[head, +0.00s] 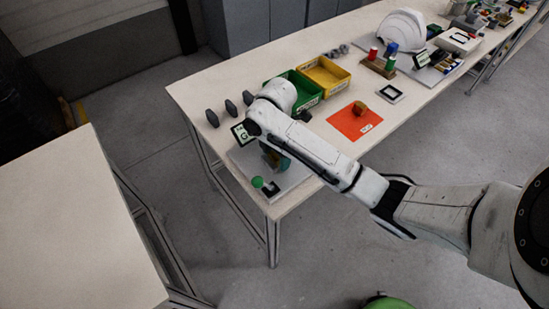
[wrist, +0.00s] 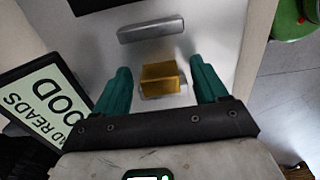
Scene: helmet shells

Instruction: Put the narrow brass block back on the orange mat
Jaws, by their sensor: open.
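A brass block (wrist: 162,78) sits between the two teal fingers of my gripper (wrist: 162,85) in the wrist view, on a small metal seat on a pale plate. My gripper is open, with a gap on either side of the block. In the head view my gripper (head: 276,160) is low over the pale grey plate (head: 290,180) at the table's near left end, and my arm hides the block there. The orange mat (head: 345,125) lies farther right on the table. A brass-coloured piece (head: 359,108) stands on the mat's far edge.
A grey bar (wrist: 151,30) lies just beyond the block. A sign (wrist: 48,112) stands close to the left finger. Green (head: 288,95) and yellow (head: 323,75) bins stand behind my arm.

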